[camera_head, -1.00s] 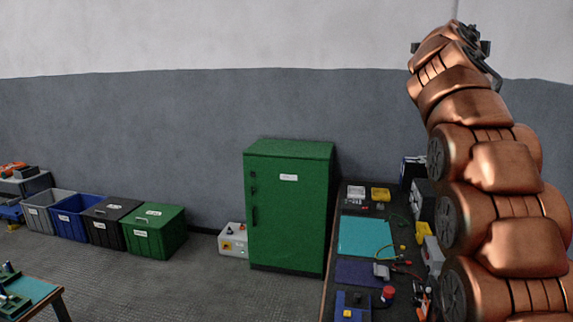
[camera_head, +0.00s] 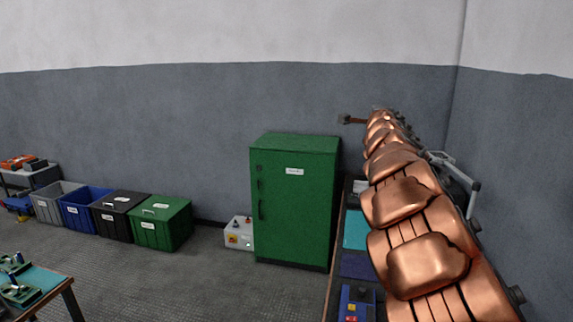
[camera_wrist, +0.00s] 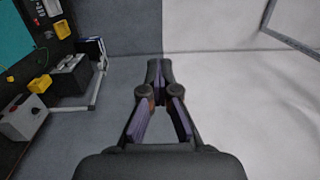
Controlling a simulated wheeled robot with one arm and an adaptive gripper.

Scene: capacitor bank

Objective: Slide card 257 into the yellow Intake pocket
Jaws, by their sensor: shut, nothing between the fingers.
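My gripper (camera_wrist: 159,68) shows in the wrist view with its fingertips together and nothing between them. It is up in the air in front of the wall, away from the workbench. In the head view my arm covers most of the bench, and the fingers cannot be made out clearly. I cannot make out card 257 in any current view. A small yellow block-like thing (camera_wrist: 40,84) shows at the left in the wrist view; I cannot tell whether it is the Intake pocket. No label is readable there.
The dark bench (camera_wrist: 57,88) holds a teal mat (camera_wrist: 16,30), a black-topped grey case (camera_wrist: 70,76) and a grey box (camera_wrist: 22,118). A green cabinet (camera_head: 293,205) stands left of the bench. Several bins, including a green one (camera_head: 160,224), line the wall. The floor before them is clear.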

